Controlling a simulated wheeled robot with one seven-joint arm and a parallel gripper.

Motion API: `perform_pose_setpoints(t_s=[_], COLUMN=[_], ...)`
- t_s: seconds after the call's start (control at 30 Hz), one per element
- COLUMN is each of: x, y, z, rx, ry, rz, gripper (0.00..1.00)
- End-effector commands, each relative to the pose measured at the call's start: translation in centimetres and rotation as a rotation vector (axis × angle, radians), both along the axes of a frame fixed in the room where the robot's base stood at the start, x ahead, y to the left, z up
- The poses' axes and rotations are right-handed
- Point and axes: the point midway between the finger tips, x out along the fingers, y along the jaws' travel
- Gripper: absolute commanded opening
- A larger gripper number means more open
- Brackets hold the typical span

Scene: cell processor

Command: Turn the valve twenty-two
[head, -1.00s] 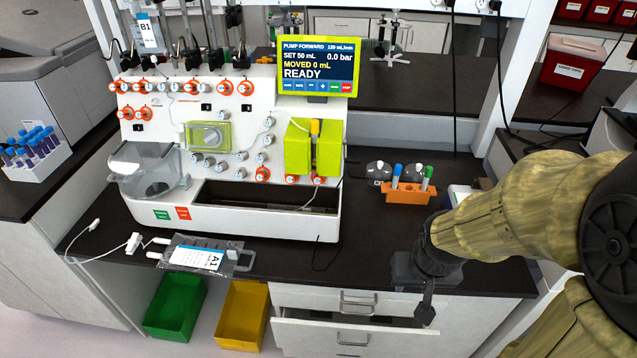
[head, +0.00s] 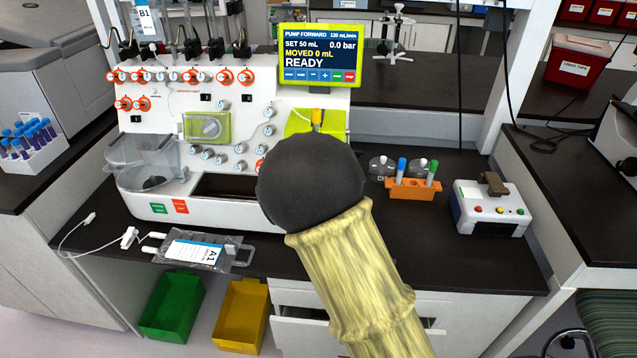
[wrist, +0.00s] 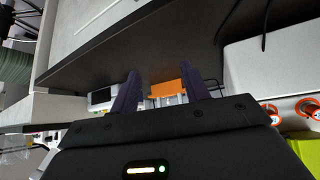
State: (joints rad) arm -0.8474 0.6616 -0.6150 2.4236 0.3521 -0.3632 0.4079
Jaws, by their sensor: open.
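The cell processor (head: 240,100) is a white machine with many small valve knobs on its front. Orange-ringed knobs (head: 192,76) run along its top left, and plain white-grey knobs (head: 239,153) sit at its middle. Labels are too small to read, so I cannot tell which knob is twenty-two. My arm's dark joint covers the machine's lower right in the head view and hides my gripper there. In the wrist view my gripper (wrist: 160,84) has its two dark fingers apart with nothing between them. Orange-ringed knobs (wrist: 308,108) show to the right of the fingers.
An orange tube rack (head: 410,189) stands right of the machine and shows beyond my fingers in the wrist view (wrist: 171,87). A white box with coloured buttons (head: 489,209) is further right. A clear bag (head: 195,249) lies at the bench's front left. The bench's front right is clear.

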Motion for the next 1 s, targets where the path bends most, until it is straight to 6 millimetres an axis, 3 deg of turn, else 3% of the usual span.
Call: perform_pose_setpoints(t_s=[0.07,0.23,0.4,0.6,1.0], x=[1.3,4.2,5.8,5.7,5.5], y=[1.2,4.5,9.5,14.6,15.4], z=[-0.9,0.1,3.2,6.6,7.1], rx=[-0.050,-0.124,-0.157,-0.145,-0.138], ry=[-0.095,-0.348,-0.634,-0.855,-0.882], rz=[0.015,0.071,0.183,0.297,0.314], gripper=[0.46,0.46,0.46,0.46,0.46])
